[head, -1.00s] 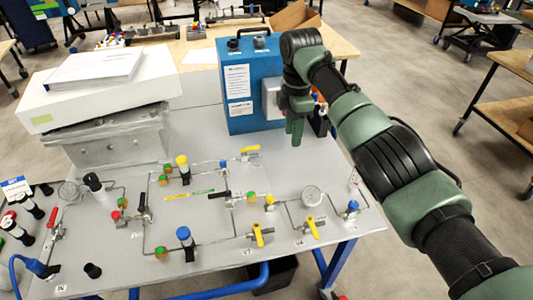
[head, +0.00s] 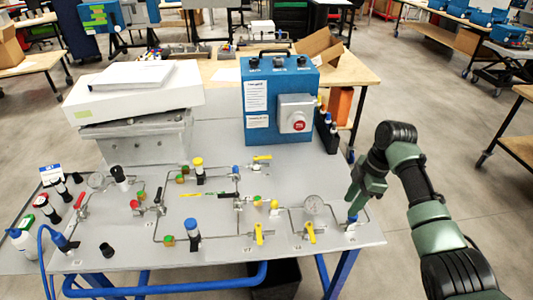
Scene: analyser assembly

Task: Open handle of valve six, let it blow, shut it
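The grey panel (head: 215,228) carries thin metal tubing and several valves. Yellow valve handles sit at the front middle (head: 258,233), front right (head: 310,232) and back (head: 262,158). The panel labels are too small to read, so I cannot tell which valve is six. A blue-topped fitting (head: 351,222) stands at the panel's right end. My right gripper (head: 353,208) points down just above or beside this fitting; I cannot tell whether they touch. Its fingers are too small to show whether they are open. My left gripper is not in view.
A blue box (head: 271,98) with a red button stands behind. A white box (head: 135,95) with papers sits at the back left.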

